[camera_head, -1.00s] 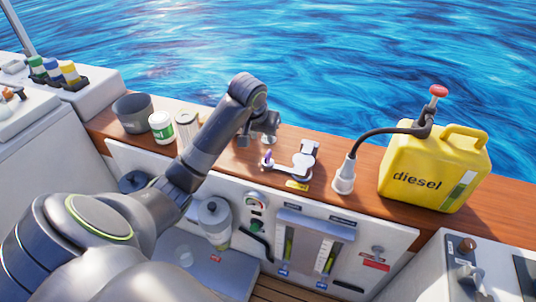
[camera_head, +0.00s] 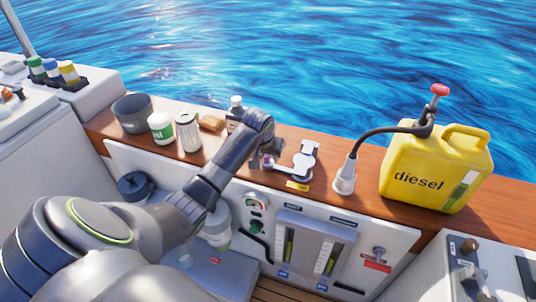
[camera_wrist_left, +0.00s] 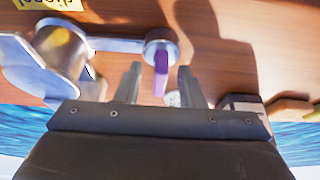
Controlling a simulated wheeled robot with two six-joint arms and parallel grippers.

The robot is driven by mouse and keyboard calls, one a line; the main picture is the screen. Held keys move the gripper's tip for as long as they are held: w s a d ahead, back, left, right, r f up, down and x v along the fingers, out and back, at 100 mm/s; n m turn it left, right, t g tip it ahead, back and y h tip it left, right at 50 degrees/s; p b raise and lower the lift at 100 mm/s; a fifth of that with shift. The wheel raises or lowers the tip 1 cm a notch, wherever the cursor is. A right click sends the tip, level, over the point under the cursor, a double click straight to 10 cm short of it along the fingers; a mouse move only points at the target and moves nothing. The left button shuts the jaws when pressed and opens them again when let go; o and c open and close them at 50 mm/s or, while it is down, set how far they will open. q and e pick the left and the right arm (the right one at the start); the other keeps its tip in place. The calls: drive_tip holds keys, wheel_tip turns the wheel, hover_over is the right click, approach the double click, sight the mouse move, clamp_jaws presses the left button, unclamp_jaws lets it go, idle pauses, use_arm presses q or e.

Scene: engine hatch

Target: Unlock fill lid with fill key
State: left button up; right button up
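A purple key-like piece (camera_wrist_left: 161,72), which looks like the fill key, stands at a small round metal end (camera_wrist_left: 160,42) of a silver fitting. The fitting, apparently the fill lid with its lock arm (camera_head: 303,162), lies on the wooden ledge; a large metal cylinder (camera_wrist_left: 62,50) shows on it in the left wrist view. My left gripper (camera_wrist_left: 159,82) is open, with one finger on each side of the purple piece and a visible gap to both. In the head view the gripper (camera_head: 268,152) partly hides that end. My right gripper is not in view.
A yellow diesel can (camera_head: 433,165) with a dark hose and white nozzle (camera_head: 344,176) stands right of the fitting. A dark pot (camera_head: 132,113), a green-white can (camera_head: 161,128), a filter (camera_head: 188,131) and a sponge-like block (camera_head: 211,123) stand left. Water lies behind the ledge.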

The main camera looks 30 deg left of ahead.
use_arm(q)
clamp_jaws()
drive_tip(key=shift+r, duration=0.1)
